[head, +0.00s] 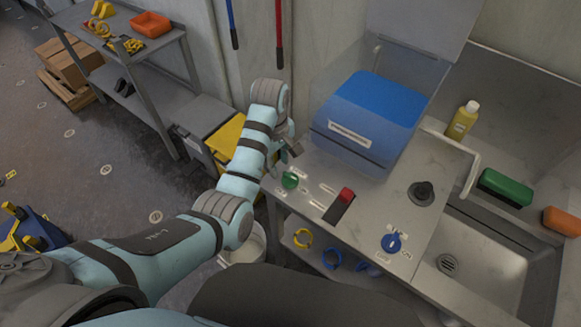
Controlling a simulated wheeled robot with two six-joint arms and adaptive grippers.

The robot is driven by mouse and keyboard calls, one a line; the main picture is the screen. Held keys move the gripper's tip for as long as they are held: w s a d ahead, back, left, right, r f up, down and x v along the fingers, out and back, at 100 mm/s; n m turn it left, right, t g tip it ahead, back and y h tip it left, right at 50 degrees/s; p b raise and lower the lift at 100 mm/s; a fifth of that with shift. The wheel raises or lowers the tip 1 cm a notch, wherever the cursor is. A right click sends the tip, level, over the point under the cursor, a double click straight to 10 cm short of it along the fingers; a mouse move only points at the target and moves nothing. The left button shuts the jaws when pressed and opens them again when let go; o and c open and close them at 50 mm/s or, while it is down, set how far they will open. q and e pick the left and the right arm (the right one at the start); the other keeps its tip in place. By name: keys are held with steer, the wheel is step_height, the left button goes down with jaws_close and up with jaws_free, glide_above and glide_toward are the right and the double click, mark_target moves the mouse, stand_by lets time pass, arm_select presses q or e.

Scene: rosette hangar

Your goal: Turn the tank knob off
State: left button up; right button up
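The steel counter (385,212) carries a green knob (290,180) at its left front edge and a blue knob (391,243) with small labels at its right front. A red-topped switch (346,195) sits between them. I cannot tell from the labels which knob is the tank's. A blue box-shaped tank (370,118) with a white label stands behind them under a raised clear lid. My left gripper (294,149) is beside the counter's left edge, just behind the green knob and apart from it. My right gripper is out of view.
A sink (485,262) with a tap (468,165) is at the right, with a yellow bottle (462,120) and a green sponge (505,188) behind. A black round fitting (422,192) is on the counter.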

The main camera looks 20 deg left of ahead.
arm_select(q)
step_height(320, 180, up, 5)
steer(key=n, duration=0.2)
glide_above(290, 176)
steer(key=shift+g, duration=0.3)
step_height(290, 176, down, 13)
steer(key=b, duration=0.4)
steer(key=shift+f, duration=0.15)
jaws_close()
steer(key=shift+d, duration=0.15)
